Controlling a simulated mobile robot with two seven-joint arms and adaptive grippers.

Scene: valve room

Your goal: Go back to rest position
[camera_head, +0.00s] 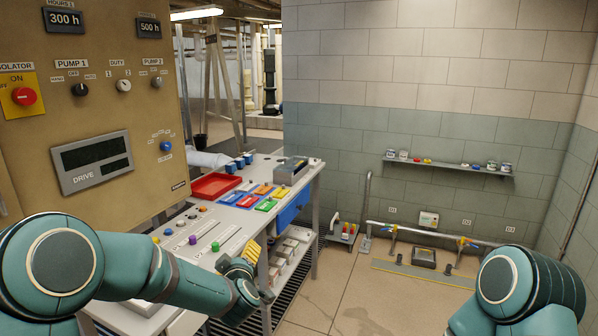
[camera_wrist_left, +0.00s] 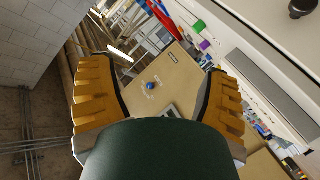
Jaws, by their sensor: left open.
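My left gripper (camera_head: 250,256) is in front of the near edge of the workbench (camera_head: 222,222), close to its right front side. The left wrist view shows its two yellow ribbed fingers spread wide, and the left gripper (camera_wrist_left: 159,92) holds nothing. Behind the gap between the fingers, the tan control panel (camera_wrist_left: 180,78) with a blue knob (camera_wrist_left: 151,86) shows at a distance. My right arm shows only as a teal link at the lower right of the head view; its gripper is out of the picture.
The bench carries a red tray (camera_head: 214,186), coloured cards (camera_head: 266,205), a grey box (camera_head: 291,170) and small knobs. A control cabinet (camera_head: 95,110) stands behind it at left. A wall shelf (camera_head: 450,167) and a low pipe (camera_head: 440,234) are at right. Open floor (camera_head: 370,300) lies between.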

